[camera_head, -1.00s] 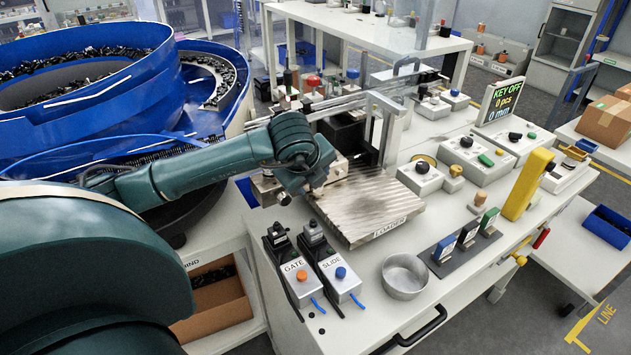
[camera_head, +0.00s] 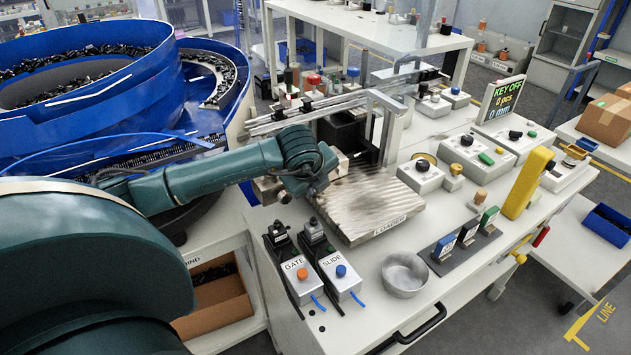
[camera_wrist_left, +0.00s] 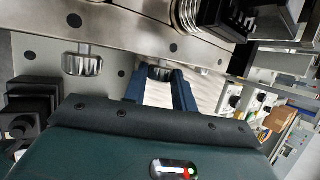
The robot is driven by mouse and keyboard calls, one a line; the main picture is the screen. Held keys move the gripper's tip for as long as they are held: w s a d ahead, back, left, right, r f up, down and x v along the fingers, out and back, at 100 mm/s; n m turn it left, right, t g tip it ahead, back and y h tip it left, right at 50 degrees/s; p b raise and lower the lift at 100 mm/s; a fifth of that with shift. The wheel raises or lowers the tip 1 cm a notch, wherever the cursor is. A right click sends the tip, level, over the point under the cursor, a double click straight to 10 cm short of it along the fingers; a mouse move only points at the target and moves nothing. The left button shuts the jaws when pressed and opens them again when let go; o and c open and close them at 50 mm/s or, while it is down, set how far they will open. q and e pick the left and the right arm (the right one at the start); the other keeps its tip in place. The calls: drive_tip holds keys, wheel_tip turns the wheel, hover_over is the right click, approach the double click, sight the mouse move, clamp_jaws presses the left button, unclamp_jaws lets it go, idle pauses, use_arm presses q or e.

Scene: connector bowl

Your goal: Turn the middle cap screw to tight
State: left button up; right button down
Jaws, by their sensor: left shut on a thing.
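In the left wrist view, my left gripper (camera_wrist_left: 160,88) is shut, its two dark blue fingers on either side of the middle cap screw (camera_wrist_left: 160,73). Only a small silver part of that screw shows between the fingertips. Another silver knurled cap screw (camera_wrist_left: 83,63) stands clear to the left, below a metal bar (camera_wrist_left: 120,27) with dark round holes. Whether the middle screw is tight cannot be told. In the head view my left wrist is over the left edge of the ribbed loader plate (camera_head: 365,205) and hides the fingers and the middle screw. My right gripper is not in view.
The GATE box (camera_head: 297,275) and SLIDE box (camera_head: 337,272) stand in front of the wrist. A metal bowl (camera_head: 405,273) is to their right. The blue bowl feeder (camera_head: 90,105) is at the left. A display (camera_head: 499,98) reads KEY OFF, 0 pcs, 0 mm.

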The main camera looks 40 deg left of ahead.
use_arm(q)
drive_tip(key=c, duration=0.3)
drive_tip(key=shift+c, duration=0.2)
drive_tip(key=shift+w+d+r+m+g+y+p, duration=0.15)
drive_tip(key=shift+m+g+y+p, duration=0.1)
drive_tip(key=shift+g, duration=0.45)
drive_tip(key=shift+w+r+m+g+y+p, duration=0.15)
drive_tip(key=shift+g+y+p, duration=0.1)
drive_tip(key=shift+g, duration=0.45)
drive_tip(key=shift+w+f+m+g+y, duration=0.15)
drive_tip(key=shift+g+y, duration=0.2)
drive_tip(key=shift+g, duration=0.45)
drive_tip(key=shift+w+f+m+g+y, duration=0.15)
drive_tip(key=shift+g+y, duration=0.2)
drive_tip(key=shift+g, duration=0.45)
drive_tip(key=shift+r, duration=0.1)
drive_tip(key=o, duration=1)
drive_tip(key=shift+d, duration=0.1)
